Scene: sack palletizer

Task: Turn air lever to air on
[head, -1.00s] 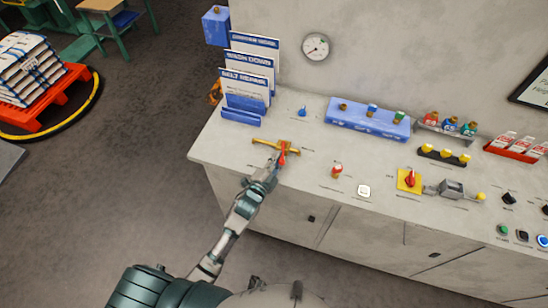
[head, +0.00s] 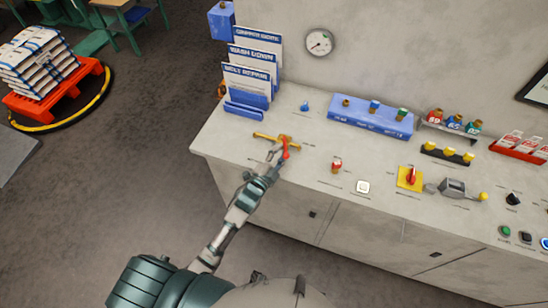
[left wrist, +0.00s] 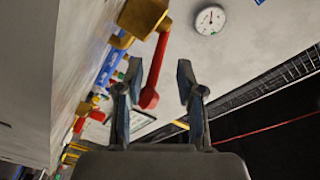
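The air lever is a red handle (head: 286,150) on a brass-yellow pipe fitting (head: 263,136) at the left part of the console top. In the left wrist view, the red lever (left wrist: 154,75) hangs from the yellow fitting (left wrist: 143,17) and its rounded end lies between my fingers, closer to the left one. My left gripper (head: 277,152) is at the lever; in the left wrist view its two fingers (left wrist: 160,80) are spread apart, not closed on the lever. Whether a finger touches it I cannot tell. My right gripper is not in view.
A round gauge (head: 319,42) is on the wall behind. Card holders (head: 246,90) stand behind the fitting at left. A red-topped knob (head: 336,166), a white button (head: 362,187) and a yellow-plated red switch (head: 410,178) lie to the right. A pallet of sacks (head: 40,60) is far left.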

